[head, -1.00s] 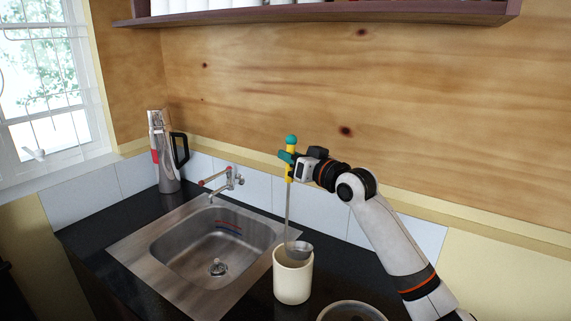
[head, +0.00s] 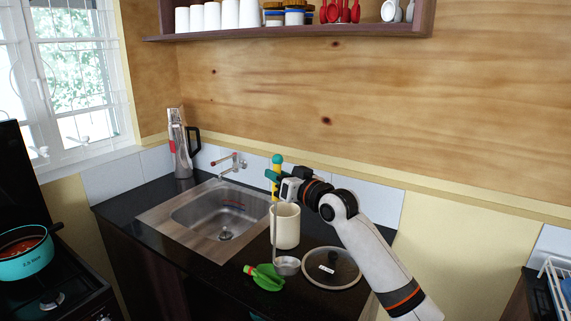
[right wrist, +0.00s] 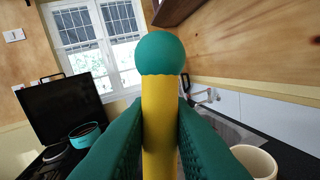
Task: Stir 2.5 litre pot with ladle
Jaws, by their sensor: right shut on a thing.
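The ladle has a yellow handle with a green ball end (right wrist: 160,55), a thin steel shaft and a steel bowl (head: 287,265). My right gripper (head: 275,181) is shut on its yellow handle, and the ladle hangs upright. In the head view its bowl shows in front of the cream canister; I cannot tell whether it touches the counter. The teal 2.5 litre pot (head: 25,258), with reddish contents, sits on the stove at far left, well away from the ladle. It also shows in the right wrist view (right wrist: 84,135). My left gripper is not in view.
The cream canister (head: 285,228) stands behind the ladle, a glass lid (head: 332,268) lies to its right and a green object (head: 266,278) to its left. The sink (head: 205,218) and a dark counter edge lie between ladle and stove (head: 60,300). A kettle-like flask (head: 180,145) stands behind.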

